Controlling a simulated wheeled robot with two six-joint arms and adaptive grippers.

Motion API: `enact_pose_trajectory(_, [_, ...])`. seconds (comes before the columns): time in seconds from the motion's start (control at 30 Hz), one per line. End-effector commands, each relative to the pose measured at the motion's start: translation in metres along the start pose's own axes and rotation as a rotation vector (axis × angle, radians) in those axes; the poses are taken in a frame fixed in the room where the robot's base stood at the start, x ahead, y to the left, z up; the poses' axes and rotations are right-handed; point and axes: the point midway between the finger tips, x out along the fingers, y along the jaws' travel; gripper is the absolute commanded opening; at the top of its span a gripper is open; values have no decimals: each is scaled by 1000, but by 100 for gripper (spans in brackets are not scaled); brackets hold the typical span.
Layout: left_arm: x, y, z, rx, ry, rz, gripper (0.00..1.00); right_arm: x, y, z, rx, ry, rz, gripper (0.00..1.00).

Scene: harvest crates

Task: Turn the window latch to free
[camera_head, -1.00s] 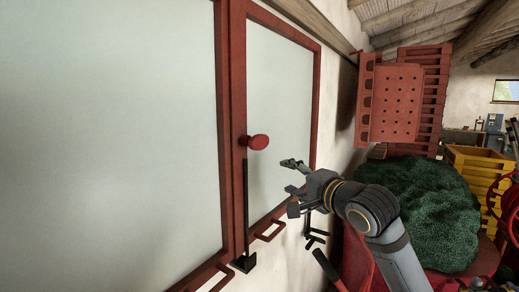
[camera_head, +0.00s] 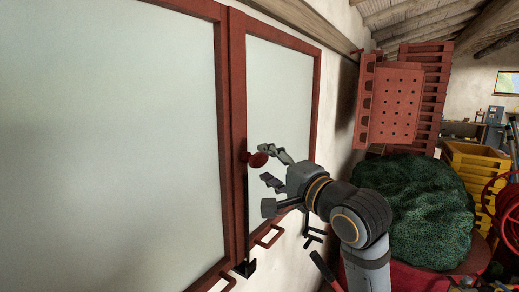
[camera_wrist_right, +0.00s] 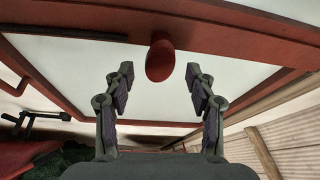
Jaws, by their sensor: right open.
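The window latch shows as a red knob (camera_head: 258,159) on the red upright between the two frosted panes. A dark vertical bar (camera_head: 245,210) runs down the frame below it. My right gripper (camera_head: 268,164) is open and close to the knob, just to its right and below. In the right wrist view the knob (camera_wrist_right: 160,60) lies ahead, centred between the open fingers (camera_wrist_right: 157,85) and slightly beyond their tips. Nothing is between the pads. I cannot tell whether a fingertip touches the knob. My left gripper is not in view.
The red window frame (camera_head: 228,130) has red handles (camera_head: 270,236) along its bottom. To the right are stacked red crates (camera_head: 390,105), a green heap (camera_head: 410,205) and yellow crates (camera_head: 475,165). A black bracket (camera_head: 313,233) sits on the wall below my right arm.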

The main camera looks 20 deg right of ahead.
Motion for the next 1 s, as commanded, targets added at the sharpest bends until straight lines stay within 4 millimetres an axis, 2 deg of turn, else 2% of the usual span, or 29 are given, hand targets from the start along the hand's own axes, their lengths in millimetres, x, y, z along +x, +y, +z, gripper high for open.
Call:
enact_pose_trajectory(0.03, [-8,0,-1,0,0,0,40,8,-4,1,7,-3,0,56])
enact_pose_trajectory(0.23, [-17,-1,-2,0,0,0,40,32,-2,0,2,-2,1,56])
enact_pose_trajectory(0.57, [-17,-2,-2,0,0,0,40,38,1,1,-3,0,0,56])
enact_pose_trajectory(1.0, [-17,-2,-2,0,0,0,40,38,1,1,-2,0,1,1])
